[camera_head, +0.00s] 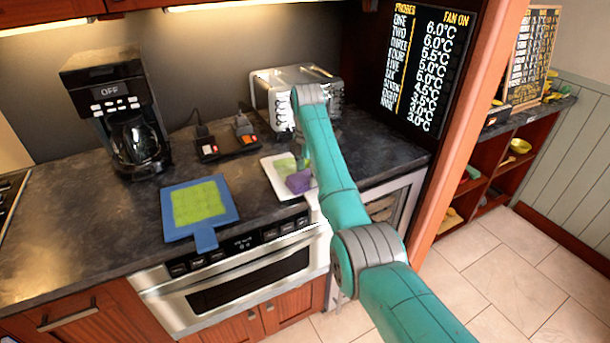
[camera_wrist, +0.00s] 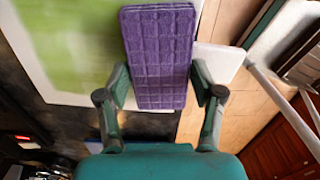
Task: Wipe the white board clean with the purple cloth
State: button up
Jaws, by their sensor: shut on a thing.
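The white board (camera_head: 268,182) lies flat near the counter's front edge, in front of the toaster. A green smear (camera_head: 284,165) covers part of it, and a large green area (camera_wrist: 70,40) also shows in the wrist view. My gripper (camera_wrist: 160,82) is shut on the purple cloth (camera_wrist: 160,50), a ridged rectangular pad between its two fingers. In the head view the cloth (camera_head: 299,182) is over the board's right front part, near the board's edge. Whether it touches the board is unclear. My arm hides part of the board's right side.
A blue board (camera_head: 172,236) with a green patch lies to the left. A coffee maker (camera_head: 118,125) stands at the back left. A toaster (camera_head: 275,95) and a black device (camera_head: 225,145) stand behind the white board. A steel drawer appliance (camera_head: 240,283) is below the counter.

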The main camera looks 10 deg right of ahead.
jog(key=shift+w+a+r, duration=0.1)
jog(key=shift+w+a, duration=0.05)
jog(key=shift+w, duration=0.45)
jog(key=shift+w+a, duration=0.1)
jog(key=shift+w, duration=0.45)
jog(key=shift+w+a, duration=0.3)
jog(key=shift+w, duration=0.5)
jog(key=shift+w, duration=0.1)
